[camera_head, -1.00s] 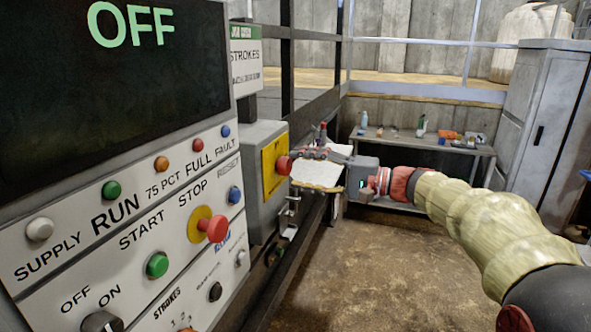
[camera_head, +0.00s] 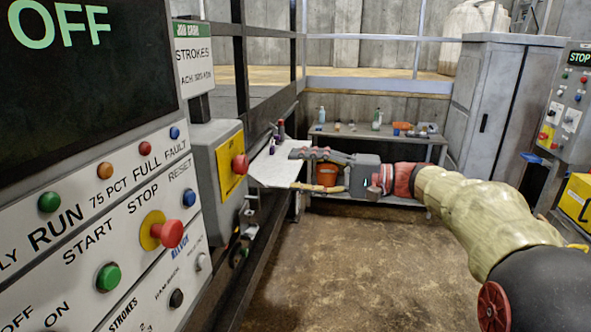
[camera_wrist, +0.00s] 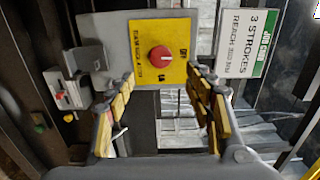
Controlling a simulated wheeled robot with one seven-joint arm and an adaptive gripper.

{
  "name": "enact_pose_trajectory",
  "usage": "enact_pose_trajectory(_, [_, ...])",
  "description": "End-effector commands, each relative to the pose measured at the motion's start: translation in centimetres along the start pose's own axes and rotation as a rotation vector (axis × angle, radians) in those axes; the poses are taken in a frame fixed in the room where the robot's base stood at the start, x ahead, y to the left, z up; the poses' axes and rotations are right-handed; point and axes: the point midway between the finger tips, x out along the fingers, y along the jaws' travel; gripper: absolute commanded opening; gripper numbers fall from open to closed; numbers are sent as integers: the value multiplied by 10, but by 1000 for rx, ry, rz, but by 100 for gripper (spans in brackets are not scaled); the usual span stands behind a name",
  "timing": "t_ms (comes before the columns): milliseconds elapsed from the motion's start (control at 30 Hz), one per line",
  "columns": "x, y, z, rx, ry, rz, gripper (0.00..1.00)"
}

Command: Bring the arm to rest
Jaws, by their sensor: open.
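My gripper (camera_head: 296,169) is at the end of my outstretched arm, in the middle of the head view. Its fingers point left and are spread, with nothing held between them. In the wrist view, the open fingers (camera_wrist: 161,80) frame a red rotary knob (camera_wrist: 160,57) on a yellow plate (camera_wrist: 143,33). The knob also shows on the grey box (camera_head: 213,175) in the head view, left of the fingertips and apart from them. A white sheet or board (camera_head: 262,168) lies behind and left of the fingers.
A control panel (camera_head: 135,235) with a dark screen reading OFF (camera_head: 75,65) fills the left side. A bench (camera_head: 345,133) with bottles and small items stands at the back. A grey cabinet (camera_head: 500,100) and a second panel (camera_head: 572,105) stand right. Open floor (camera_head: 370,260) lies below the arm.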

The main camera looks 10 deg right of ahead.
Motion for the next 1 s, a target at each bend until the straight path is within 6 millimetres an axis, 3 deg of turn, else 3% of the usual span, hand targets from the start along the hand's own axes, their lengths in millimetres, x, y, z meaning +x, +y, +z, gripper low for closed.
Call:
enact_pose_trajectory(67, [0, 7, -6, 27, 23, 23, 53])
enact_pose_trajectory(133, [-1, 30, -9, 62, 42, 89, 53])
enact_pose_trajectory(267, [-11, 102, 0, 153, 72, 277, 53])
enact_pose_trajectory(400, [-39, 176, 49, 189, 99, 583, 53])
enact_pose_trajectory(500, [-66, 212, 94, 154, 105, 800, 53])
enact_pose_trajectory(700, [-132, 249, 181, -57, 107, 1184, 53])
enact_pose_trajectory(900, [-184, 253, 242, -350, 95, 1423, 53])
enact_pose_trajectory(1000, [-197, 248, 265, -475, 86, 1475, 53])
